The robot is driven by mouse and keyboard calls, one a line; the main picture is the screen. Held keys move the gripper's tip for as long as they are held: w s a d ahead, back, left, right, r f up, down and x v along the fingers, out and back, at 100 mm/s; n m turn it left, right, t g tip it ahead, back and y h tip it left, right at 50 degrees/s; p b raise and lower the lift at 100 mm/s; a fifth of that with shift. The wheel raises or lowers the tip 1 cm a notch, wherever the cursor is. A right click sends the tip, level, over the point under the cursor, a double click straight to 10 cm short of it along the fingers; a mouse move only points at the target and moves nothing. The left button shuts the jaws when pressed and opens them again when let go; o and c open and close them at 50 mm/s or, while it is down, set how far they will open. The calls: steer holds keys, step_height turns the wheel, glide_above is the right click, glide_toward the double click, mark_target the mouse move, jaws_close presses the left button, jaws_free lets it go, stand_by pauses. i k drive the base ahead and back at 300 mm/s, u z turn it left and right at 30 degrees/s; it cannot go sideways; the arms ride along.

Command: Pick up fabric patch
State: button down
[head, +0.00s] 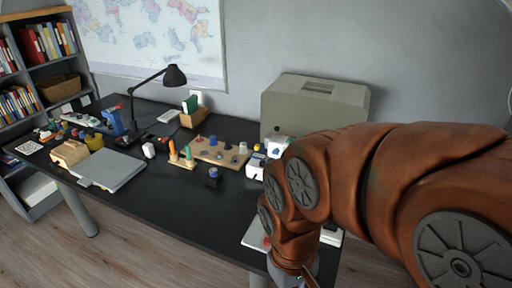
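I cannot pick out a fabric patch with certainty in the head view. A flat white item with a red spot (257,236) lies at the desk's front right, partly hidden behind my arm; it is too small to identify. My gripper (299,279) is at the bottom edge of the view, in front of the desk's front right part. It is mostly cut off and hidden by my arm, so its fingers and anything between them do not show clearly.
The black desk (190,208) is bare along its front middle. A large beige box (315,103) is at the back right. A bookshelf (40,60) stands left.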

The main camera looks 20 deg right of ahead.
mark_target(258, 153)
steer(key=z, duration=0.55)
steer(key=k, duration=0.25)
steer(key=u, duration=1.15)
steer(key=i, duration=1.1)
steer(key=z, duration=0.35)
